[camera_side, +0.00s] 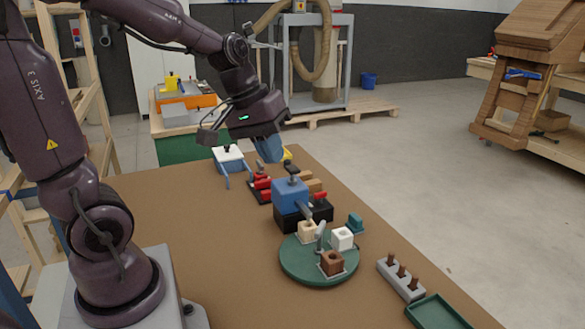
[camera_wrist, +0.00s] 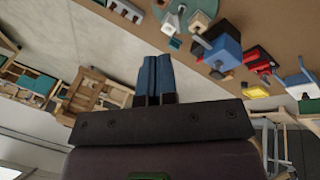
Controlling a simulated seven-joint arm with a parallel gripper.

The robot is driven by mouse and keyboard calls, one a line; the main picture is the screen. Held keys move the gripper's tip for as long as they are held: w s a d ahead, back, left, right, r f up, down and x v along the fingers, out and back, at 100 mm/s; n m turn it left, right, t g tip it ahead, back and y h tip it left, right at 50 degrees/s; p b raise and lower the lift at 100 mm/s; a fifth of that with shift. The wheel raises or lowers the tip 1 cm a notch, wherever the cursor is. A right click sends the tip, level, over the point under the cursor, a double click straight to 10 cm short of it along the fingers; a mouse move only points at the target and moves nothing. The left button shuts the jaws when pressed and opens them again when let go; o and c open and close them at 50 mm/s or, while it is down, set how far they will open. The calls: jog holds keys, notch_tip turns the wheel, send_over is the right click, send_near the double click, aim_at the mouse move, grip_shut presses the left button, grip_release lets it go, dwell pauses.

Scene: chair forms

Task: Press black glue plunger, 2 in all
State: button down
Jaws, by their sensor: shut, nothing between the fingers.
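The black glue plunger (camera_side: 292,170) stands up from the top of a blue block (camera_side: 290,195), which rests on a black base (camera_side: 290,219). The blue block also shows in the wrist view (camera_wrist: 222,48), right of my fingers. My gripper (camera_side: 270,158) has blue fingers and is above the table, just behind and to the left of the plunger in the side view. In the wrist view, the fingers (camera_wrist: 154,62) are together and hold nothing. The gripper looks apart from the plunger.
A green turntable (camera_side: 295,271) in front carries cream, white and brown blocks. Red clamps (camera_side: 262,184) and a white box with blue legs (camera_side: 229,158) stand behind. A grey pegged rack (camera_side: 391,278) and green tray (camera_side: 437,313) lie at front right. The table's left side is clear.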

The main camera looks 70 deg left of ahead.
jog(key=w+a+f+n+t, duration=0.1)
jog(key=w+a+f+n, duration=0.1)
jog(key=w+a+n, duration=0.35)
jog(key=n+t+y, duration=0.3)
jog(key=n+t, duration=0.1)
jog(key=n, duration=1.1)
send_over(293, 168)
jog(key=shift+s+f, duration=0.1)
jog(key=shift+f, duration=0.1)
jog(key=shift+f, duration=0.1)
jog(key=shift+d+f, duration=0.1)
jog(key=shift+f, duration=4.25)
jog(key=shift+f, duration=0.4)
